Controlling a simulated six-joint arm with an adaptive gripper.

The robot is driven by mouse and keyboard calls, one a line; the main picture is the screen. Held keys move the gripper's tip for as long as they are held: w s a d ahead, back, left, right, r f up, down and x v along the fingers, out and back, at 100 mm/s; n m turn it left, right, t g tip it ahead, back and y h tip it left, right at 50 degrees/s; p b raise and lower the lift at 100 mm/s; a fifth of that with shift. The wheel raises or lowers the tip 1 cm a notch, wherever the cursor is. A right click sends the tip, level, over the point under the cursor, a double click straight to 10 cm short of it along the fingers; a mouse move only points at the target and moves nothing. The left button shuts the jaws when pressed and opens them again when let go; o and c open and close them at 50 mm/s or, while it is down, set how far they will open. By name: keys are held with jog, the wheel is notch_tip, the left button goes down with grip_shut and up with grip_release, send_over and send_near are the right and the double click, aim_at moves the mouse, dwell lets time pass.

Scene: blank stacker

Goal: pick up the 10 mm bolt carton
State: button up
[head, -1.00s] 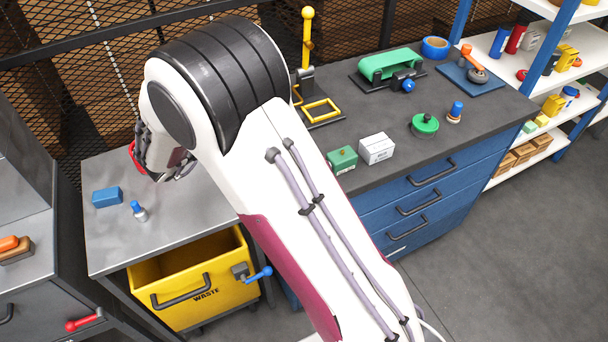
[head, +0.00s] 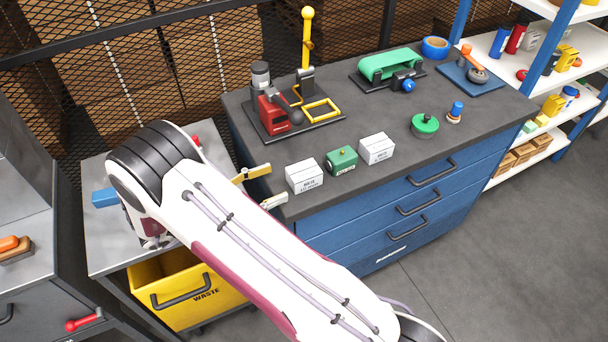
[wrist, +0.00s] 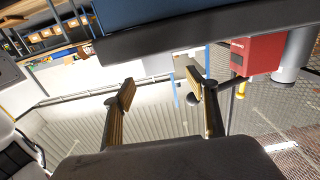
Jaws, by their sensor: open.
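Two white cartons stand on the dark bench top in the head view: a left one (head: 304,177) near the bench's left front corner and a right one (head: 376,148). Both carry dark print too small to read, so I cannot tell which is the 10 mm bolt carton. A small green box (head: 342,160) stands between them. My gripper (head: 264,187) is open and empty, at the bench's left edge, its fingers pointing right toward the left carton with a gap between. The wrist view shows the two yellowish fingers (wrist: 161,95) apart with no carton between them.
A red machine (head: 272,112) and a yellow-framed stand (head: 320,108) occupy the bench behind the cartons. A green round-handled item (head: 424,125) stands to the right. The grey table (head: 103,245) with a blue block (head: 104,197) and the yellow waste bin (head: 200,290) lie left of the bench.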

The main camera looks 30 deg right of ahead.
aim_at(290, 176)
jog(key=shift+s, duration=0.25)
jog(key=shift+d, duration=1.25)
jog(key=shift+d, duration=0.1)
jog(key=shift+w+d+r, duration=0.1)
jog(key=shift+w+d, duration=0.05)
jog(key=shift+d, duration=1.1)
jog(key=shift+w+d+r, duration=0.1)
jog(key=shift+d, duration=1.15)
jog(key=c, duration=1.4)
